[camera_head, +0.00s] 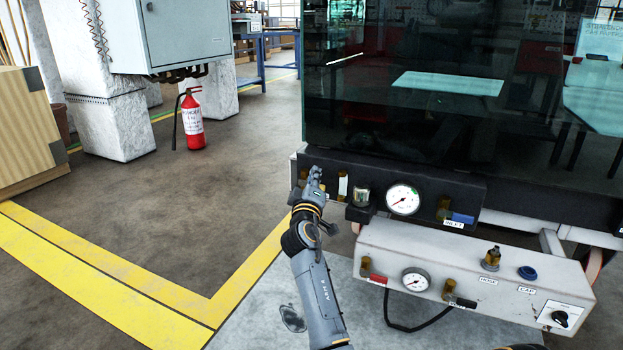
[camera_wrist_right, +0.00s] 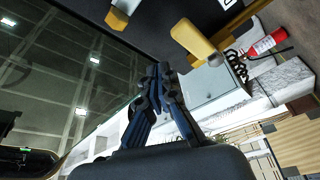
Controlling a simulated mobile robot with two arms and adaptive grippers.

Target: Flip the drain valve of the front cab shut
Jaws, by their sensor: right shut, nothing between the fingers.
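The cab (camera_head: 400,90) has a dark glass front above a black panel (camera_head: 468,190) with a white round gauge (camera_head: 403,199). Small amber valve levers sit on the panel's left part, one of them beside a white label (camera_head: 343,185). I cannot tell which lever is the drain valve. My right gripper (camera_head: 314,176) is shut and empty in front of the panel's left end, hiding part of it. In the right wrist view its fingertips (camera_wrist_right: 160,72) are together, below and left of a yellow lever (camera_wrist_right: 195,40); another yellow lever (camera_wrist_right: 122,12) is farther left. My left gripper is not in view.
A grey control box (camera_head: 470,265) with a second gauge (camera_head: 416,280), amber fittings, a blue cap and a black knob juts out below the panel. A black hose loops under it. A fire extinguisher (camera_head: 192,120) stands at the back left. The floor on the left is clear.

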